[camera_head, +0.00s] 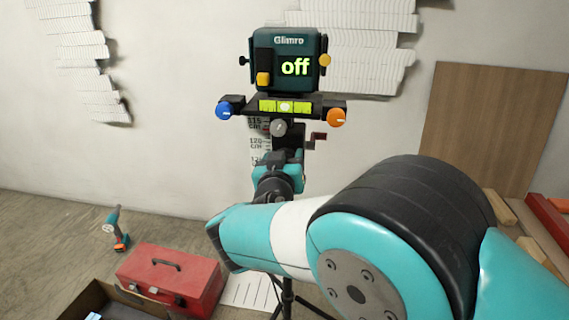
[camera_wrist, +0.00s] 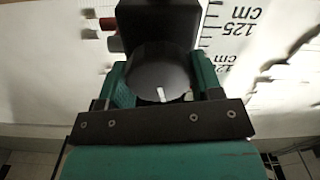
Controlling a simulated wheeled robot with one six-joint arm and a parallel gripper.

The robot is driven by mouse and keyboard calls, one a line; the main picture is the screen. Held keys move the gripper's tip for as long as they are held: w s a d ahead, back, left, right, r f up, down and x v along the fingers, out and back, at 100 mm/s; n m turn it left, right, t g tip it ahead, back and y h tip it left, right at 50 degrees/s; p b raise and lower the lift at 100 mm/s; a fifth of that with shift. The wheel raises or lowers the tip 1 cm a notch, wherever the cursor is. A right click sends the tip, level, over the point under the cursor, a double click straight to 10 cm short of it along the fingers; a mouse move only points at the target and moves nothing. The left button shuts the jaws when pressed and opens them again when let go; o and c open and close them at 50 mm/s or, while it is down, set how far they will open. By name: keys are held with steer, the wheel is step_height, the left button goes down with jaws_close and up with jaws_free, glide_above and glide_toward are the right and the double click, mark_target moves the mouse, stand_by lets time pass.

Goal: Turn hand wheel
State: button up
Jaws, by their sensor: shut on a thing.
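A black round knob (camera_wrist: 160,75) with a white line on its face sits between my gripper's two green fingers in the wrist view. It looks like the hand wheel. The white line points roughly downward in that picture. My gripper (camera_wrist: 163,80) is shut on this knob, one finger on each side. In the head view my gripper (camera_head: 279,165) is at the column below the device, and the knob is hidden there. A dark green device (camera_head: 287,60) labelled "Glimro" stands above, its display reading "off".
The device's bar carries a blue knob (camera_head: 223,110), an orange knob (camera_head: 337,117) and a grey knob (camera_head: 279,127). A dark red crank (camera_head: 318,140) sticks out right of the column. A red toolbox (camera_head: 172,279) and a drill (camera_head: 116,232) are on the floor.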

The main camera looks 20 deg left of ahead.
steer(key=m+b, duration=0.1)
steer(key=b, duration=0.2)
steer(key=f+m+b, duration=0.1)
steer(key=m+b, duration=0.1)
steer(key=b, duration=0.1)
steer(key=shift+b, duration=0.3)
steer(key=m+b, duration=0.2)
steer(key=b, duration=0.4)
steer(key=shift+d+m, duration=0.15)
steer(key=shift+m, duration=0.15)
steer(key=m+b, duration=0.3)
steer(key=b, duration=0.4)
steer(key=shift+m, duration=0.3)
steer(key=m+b, duration=0.3)
steer(key=b, duration=0.3)
steer(key=shift+d+m, duration=0.1)
steer(key=shift+m, duration=0.3)
steer(key=m+b, duration=0.3)
steer(key=b, duration=0.1)
steer(key=shift+r+m+b, duration=0.15)
steer(key=shift+m+b, duration=1.35)
steer(key=shift+m, duration=0.1)
